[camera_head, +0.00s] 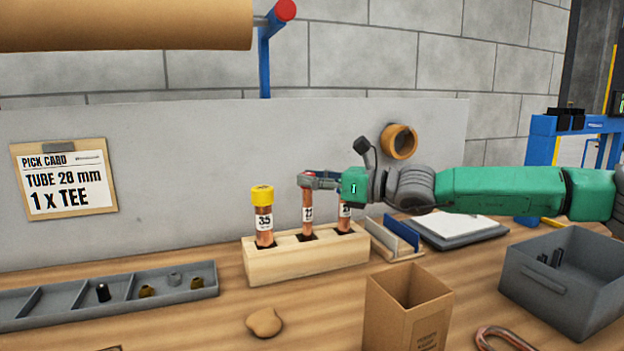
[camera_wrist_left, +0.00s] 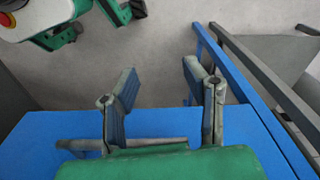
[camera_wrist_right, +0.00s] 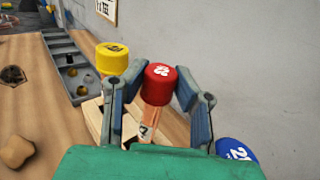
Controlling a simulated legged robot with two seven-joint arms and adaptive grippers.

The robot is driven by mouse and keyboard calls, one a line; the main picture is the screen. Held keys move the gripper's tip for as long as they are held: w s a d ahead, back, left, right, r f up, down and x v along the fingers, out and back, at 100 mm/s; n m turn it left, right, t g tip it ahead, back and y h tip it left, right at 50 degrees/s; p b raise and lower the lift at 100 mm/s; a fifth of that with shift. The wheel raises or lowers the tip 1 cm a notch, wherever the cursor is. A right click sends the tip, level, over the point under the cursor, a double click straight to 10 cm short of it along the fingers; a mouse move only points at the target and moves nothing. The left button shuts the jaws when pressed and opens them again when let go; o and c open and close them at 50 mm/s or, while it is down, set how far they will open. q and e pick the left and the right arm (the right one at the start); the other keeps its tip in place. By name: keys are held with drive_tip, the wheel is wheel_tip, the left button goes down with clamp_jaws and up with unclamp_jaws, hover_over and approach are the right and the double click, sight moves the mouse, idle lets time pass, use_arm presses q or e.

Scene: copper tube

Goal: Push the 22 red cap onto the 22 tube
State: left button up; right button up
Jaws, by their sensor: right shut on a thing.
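The copper 22 tube (camera_head: 308,212) stands upright in the middle hole of the wooden block (camera_head: 310,262). It also shows below the cap in the right wrist view (camera_wrist_right: 155,118). The red cap (camera_wrist_right: 160,84) is at the tube's top, between the fingers of my right gripper (camera_wrist_right: 160,88). My right gripper, also in the head view (camera_head: 312,180), is shut on the cap. How far the cap sits over the tube is hidden. My left gripper (camera_wrist_left: 157,90) is open and empty over a blue surface, outside the head view.
A tube with a yellow cap (camera_head: 262,195) stands left of the 22 tube. Another tube (camera_head: 345,218) stands right, and a blue cap (camera_wrist_right: 237,150) shows there. A cardboard box (camera_head: 408,310), grey bin (camera_head: 570,285) and parts tray (camera_head: 110,295) are around the block.

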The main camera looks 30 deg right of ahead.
drive_tip(key=shift+s+f+b, duration=0.3)
drive_tip(key=shift+f+b, duration=0.65)
drive_tip(key=o, duration=0.8)
drive_tip(key=shift+r, duration=0.1)
